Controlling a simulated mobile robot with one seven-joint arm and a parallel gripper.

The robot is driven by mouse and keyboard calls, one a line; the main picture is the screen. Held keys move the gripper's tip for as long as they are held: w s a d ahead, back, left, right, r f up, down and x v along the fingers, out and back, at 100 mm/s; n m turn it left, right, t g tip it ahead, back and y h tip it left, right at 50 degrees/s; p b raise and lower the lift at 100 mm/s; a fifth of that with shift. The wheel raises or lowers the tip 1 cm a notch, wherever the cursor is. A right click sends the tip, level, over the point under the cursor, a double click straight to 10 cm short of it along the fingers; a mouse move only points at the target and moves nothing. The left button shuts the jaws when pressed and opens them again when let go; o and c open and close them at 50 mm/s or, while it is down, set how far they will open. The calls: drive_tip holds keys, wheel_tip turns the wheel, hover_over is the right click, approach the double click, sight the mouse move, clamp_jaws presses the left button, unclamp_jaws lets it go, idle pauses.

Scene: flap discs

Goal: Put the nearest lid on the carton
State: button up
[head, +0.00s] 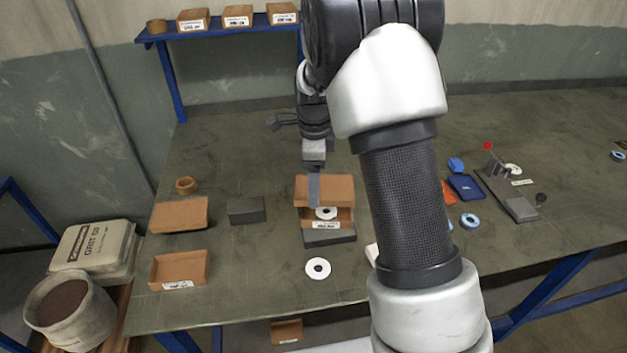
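The carton (343,224) is an open brown box with a white label on its front, sitting on a dark grey block. A white flap disc (326,213) shows inside its near half. A brown lid (337,188) hangs over the carton's far half, leaving the near part open. My gripper (314,190) points down at this lid, with one grey finger in front of it. The other finger is hidden, apparently behind the lid, so the gripper looks shut on it. I cannot tell whether the lid touches the carton.
Another brown lid or closed box (180,214) and an open labelled carton (166,271) stand at left. A grey block (247,210) lies between. A loose white disc (318,268) lies near the front edge. Tools and blue discs (470,221) are at right. My arm hides the middle right.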

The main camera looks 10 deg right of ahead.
sight(317, 210)
drive_tip(key=shift+s+d+f, duration=0.1)
drive_tip(key=shift+d, duration=0.25)
wheel_tip(317, 210, down, 6)
drive_tip(key=b, duration=0.5)
drive_tip(key=shift+f, duration=0.25)
drive_tip(key=shift+r+p, duration=0.45)
drive_tip(key=shift+r, duration=0.25)
drive_tip(key=shift+r+p, duration=0.5)
drive_tip(key=shift+r, duration=0.2)
